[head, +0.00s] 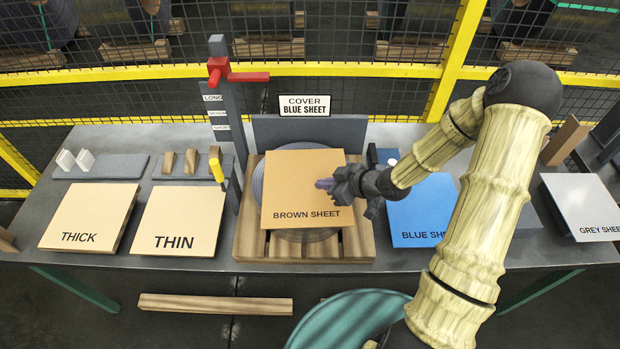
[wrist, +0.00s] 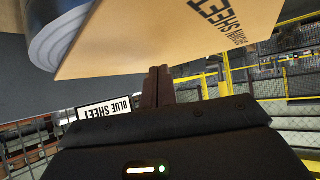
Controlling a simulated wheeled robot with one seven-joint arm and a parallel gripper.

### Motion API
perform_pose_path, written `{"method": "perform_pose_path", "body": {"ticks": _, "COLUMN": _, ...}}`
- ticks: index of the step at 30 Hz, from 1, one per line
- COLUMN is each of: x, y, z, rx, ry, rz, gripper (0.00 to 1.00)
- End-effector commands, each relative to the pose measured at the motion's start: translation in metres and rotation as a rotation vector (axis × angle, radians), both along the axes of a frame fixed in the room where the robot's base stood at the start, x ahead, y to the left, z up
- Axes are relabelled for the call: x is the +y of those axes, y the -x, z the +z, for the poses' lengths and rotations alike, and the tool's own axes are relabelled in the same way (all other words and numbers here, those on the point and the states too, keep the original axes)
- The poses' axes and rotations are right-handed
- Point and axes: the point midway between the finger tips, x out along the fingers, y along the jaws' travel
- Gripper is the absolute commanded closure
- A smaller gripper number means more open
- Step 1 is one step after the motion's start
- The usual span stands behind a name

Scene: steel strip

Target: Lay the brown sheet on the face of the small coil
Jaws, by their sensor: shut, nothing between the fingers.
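The brown sheet (head: 305,180), a flat tan square lettered BROWN SHEET, lies over the face of the small coil (head: 268,163). The coil's grey rim shows around the sheet, above and below it, and it stands on a wooden pallet (head: 360,240). My gripper (head: 325,184) is shut and empty, in front of or beside the right part of the sheet. In the wrist view the sheet (wrist: 160,40) and coil (wrist: 62,38) appear above the closed fingers (wrist: 158,85). I cannot tell whether the fingertips touch the sheet.
A sign (head: 304,106) reads COVER BLUE SHEET. The blue sheet (head: 420,212) lies right of the pallet, partly behind my arm. The grey sheet (head: 585,200) is at the far right. Boards lettered THICK (head: 90,215) and THIN (head: 178,220) lie left. A post with a red arm (head: 218,72) stands behind.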

Motion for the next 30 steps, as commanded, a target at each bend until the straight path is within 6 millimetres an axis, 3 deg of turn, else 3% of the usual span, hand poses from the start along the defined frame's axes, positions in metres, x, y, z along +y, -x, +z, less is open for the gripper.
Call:
{"method": "perform_pose_path", "body": {"ticks": 3, "x": -0.019, "y": 0.011, "z": -0.001, "rx": 0.0, "ry": 0.0, "rz": -0.005, "gripper": 1.0}}
{"method": "perform_pose_path", "body": {"ticks": 9, "x": -0.035, "y": 0.021, "z": 0.0, "rx": 0.001, "ry": 0.0, "rz": -0.004, "gripper": 1.0}}
{"method": "perform_pose_path", "body": {"ticks": 30, "x": -0.033, "y": 0.022, "z": 0.0, "rx": 0.0, "ry": 0.001, "rz": 0.001, "gripper": 1.0}}
